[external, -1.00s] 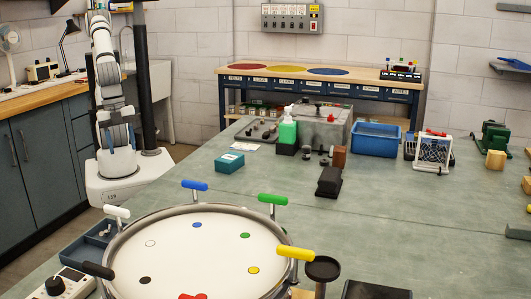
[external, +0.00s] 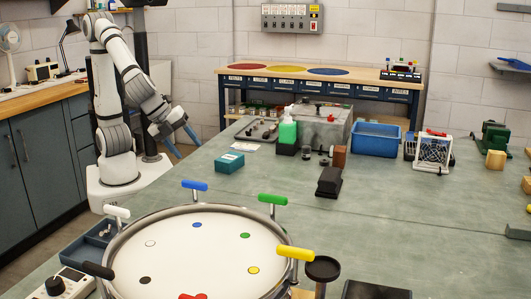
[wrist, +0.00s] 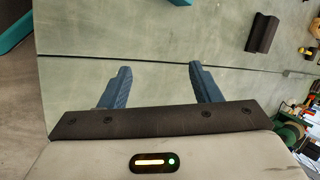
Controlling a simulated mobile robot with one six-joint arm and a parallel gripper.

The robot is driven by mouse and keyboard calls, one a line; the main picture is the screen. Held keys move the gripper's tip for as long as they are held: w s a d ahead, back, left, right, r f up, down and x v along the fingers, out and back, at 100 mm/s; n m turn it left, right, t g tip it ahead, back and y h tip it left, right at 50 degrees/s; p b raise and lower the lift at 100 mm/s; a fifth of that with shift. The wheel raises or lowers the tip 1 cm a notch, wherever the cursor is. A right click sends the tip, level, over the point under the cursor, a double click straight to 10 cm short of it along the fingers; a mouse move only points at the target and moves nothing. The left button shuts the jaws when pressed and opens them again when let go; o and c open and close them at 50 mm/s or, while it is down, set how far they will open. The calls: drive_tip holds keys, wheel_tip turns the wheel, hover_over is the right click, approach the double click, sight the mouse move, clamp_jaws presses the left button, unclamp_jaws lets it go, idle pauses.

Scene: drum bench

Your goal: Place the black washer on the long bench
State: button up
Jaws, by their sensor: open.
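A small dark disc (external: 145,280), which looks like the black washer, lies on the white drum head at its left front. I cannot tell its exact shape. A long wooden-topped bench (external: 365,76) with blue labelled drawers stands at the back wall, with red, yellow and blue round patches on top. My gripper (external: 180,142) is open and empty at the left edge of the green worktop, well away from the disc. In the wrist view its two blue fingers (wrist: 160,80) are apart with only bare worktop between them. The disc is not seen in the wrist view.
The drum (external: 200,230) has coloured handles standing up around its rim. A teal box (external: 230,162), a green bottle (external: 288,130), a black block (external: 329,181) and a blue bin (external: 376,139) stand on the worktop. The worktop's right middle is largely clear.

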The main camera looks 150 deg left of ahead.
drive_tip(key=w+a+f+m+y+b, duration=0.1)
drive_tip(key=w+a+m+y, duration=0.15)
drive_tip(key=a, duration=0.65)
drive_tip(key=w+a+f+m+y+b, duration=0.1)
drive_tip(key=w+a+m+y, duration=0.15)
drive_tip(key=a, duration=0.55)
drive_tip(key=m+y+b, duration=0.2)
drive_tip(key=m+b, duration=0.1)
drive_tip(key=m, duration=0.7)
approach(323, 160)
drive_tip(key=shift+w+f, duration=0.1)
drive_tip(key=shift+f, duration=0.15)
drive_tip(key=shift+t, duration=0.3)
drive_tip(key=x, duration=0.7)
drive_tip(key=shift+s+a+f, duration=0.1)
drive_tip(key=shift+s+a, duration=0.1)
drive_tip(key=shift+a, duration=0.2)
drive_tip(key=c, duration=1.1)
drive_tip(key=shift+p, duration=0.3)
drive_tip(key=shift+c, duration=0.2)
